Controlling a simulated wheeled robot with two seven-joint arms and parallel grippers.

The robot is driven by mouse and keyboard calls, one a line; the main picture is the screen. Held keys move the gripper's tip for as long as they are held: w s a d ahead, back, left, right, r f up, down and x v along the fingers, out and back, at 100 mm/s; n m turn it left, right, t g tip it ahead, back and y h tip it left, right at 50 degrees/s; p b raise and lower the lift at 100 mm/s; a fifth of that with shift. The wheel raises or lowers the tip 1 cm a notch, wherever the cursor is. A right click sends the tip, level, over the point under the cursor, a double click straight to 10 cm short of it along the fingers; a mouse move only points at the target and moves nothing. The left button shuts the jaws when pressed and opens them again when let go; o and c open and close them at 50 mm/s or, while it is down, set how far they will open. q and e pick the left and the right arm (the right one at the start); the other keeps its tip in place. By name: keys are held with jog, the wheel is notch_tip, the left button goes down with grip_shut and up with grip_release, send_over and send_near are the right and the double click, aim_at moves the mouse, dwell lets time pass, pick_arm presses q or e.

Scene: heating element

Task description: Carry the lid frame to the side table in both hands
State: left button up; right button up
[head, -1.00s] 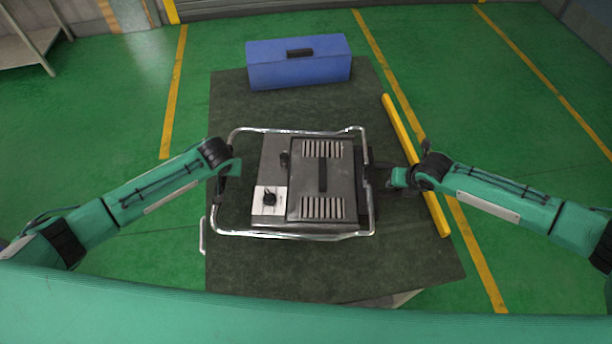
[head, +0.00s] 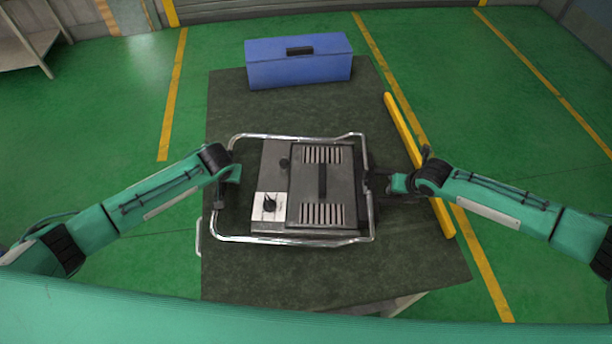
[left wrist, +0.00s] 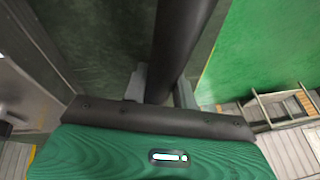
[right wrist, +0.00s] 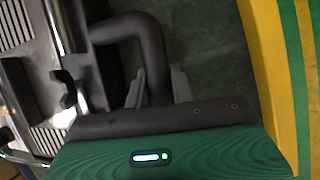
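The lid frame (head: 290,137) is a bright chrome tube frame with dark side grips. It surrounds a dark grey heater unit (head: 272,160) with slotted vents on the dark table. My left gripper (head: 224,190) is at the frame's left side. In the left wrist view its fingers (left wrist: 160,88) lie close on both sides of a dark tube grip (left wrist: 180,35). My right gripper (head: 378,185) is at the right side. In the right wrist view its fingers (right wrist: 158,85) lie close on both sides of a bent dark grip (right wrist: 125,28). Both look shut on the frame; exact contact is partly hidden.
A blue box (head: 270,70) stands at the table's (head: 330,270) far end. A yellow bar (head: 405,130) runs along the right edge. Green floor with yellow lines lies around. A grey shelf unit (head: 30,55) stands far left.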

pick_arm(q)
jog(key=o, duration=0.3)
jog(key=shift+a+r, duration=0.1)
jog(key=shift+a, duration=0.05)
pick_arm(e)
jog(key=o, duration=0.3)
jog(key=shift+d, duration=0.15)
pick_arm(q)
jog(key=shift+o, duration=0.5)
jog(key=shift+s+r, duration=0.1)
jog(key=shift+s, duration=0.1)
pick_arm(e)
jog(key=shift+o, duration=0.5)
jog(key=shift+s+r, duration=0.2)
jog(key=shift+w+f, duration=0.1)
pick_arm(q)
jog(key=shift+d+r, duration=0.2)
jog(key=shift+r, duration=0.05)
jog(key=v, duration=1.1)
jog(key=shift+s+r, duration=0.15)
pick_arm(e)
jog(key=v, duration=1.2)
